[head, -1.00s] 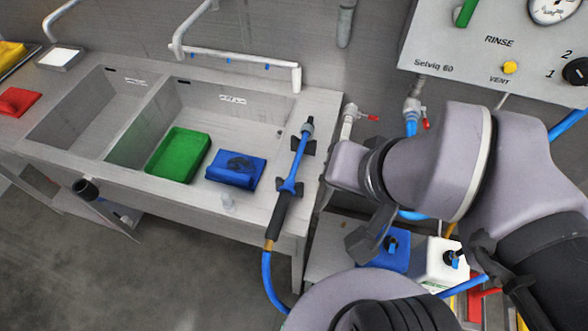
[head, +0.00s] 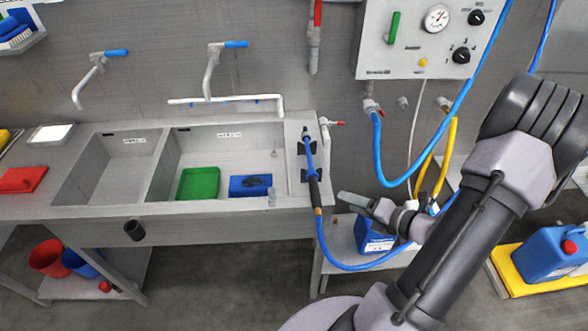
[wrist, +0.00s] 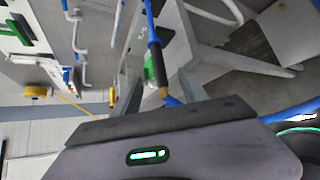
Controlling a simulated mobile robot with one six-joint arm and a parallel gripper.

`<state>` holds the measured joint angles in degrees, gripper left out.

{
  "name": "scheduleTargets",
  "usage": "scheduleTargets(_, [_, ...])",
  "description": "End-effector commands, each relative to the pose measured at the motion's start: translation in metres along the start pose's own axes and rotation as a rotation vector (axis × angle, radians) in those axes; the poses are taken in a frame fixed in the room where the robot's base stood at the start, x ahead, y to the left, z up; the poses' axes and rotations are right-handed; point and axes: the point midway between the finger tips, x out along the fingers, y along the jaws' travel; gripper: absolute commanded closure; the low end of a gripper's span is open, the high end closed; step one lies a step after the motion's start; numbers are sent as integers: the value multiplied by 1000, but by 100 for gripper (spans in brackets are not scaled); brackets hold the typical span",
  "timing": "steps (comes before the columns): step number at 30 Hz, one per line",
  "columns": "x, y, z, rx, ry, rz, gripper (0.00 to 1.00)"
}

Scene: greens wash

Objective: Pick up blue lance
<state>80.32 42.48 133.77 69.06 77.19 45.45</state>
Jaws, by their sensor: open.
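The blue lance (head: 308,160) lies on the right rim of the sink unit in dark holders, its black handle toward the front edge and a blue hose running down from it. In the wrist view the lance (wrist: 153,52) shows beyond the fingers, its dark handle pointing at the gap between them. My gripper (head: 352,202) is just right of the lance handle in the head view, apart from it. In the wrist view my gripper (wrist: 160,92) is open with nothing between its fingers.
The double-basin sink (head: 105,212) holds a green tray (head: 198,184) and a blue tray (head: 240,189). A blue canister (head: 372,236) stands on the low shelf below my gripper. The hose (head: 350,267) loops in front. A control panel (head: 400,45) is on the wall.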

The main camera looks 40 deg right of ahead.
Motion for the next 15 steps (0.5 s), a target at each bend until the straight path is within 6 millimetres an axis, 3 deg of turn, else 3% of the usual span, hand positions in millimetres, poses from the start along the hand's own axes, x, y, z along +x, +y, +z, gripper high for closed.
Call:
scheduleTargets(1, [19, -3, -4, -4, 8, 3, 49])
scheduleTargets(6, [66, -2, -4, -6, 7, 3, 49])
scheduleTargets(15, [113, 3, 2, -10, 6, 3, 49])
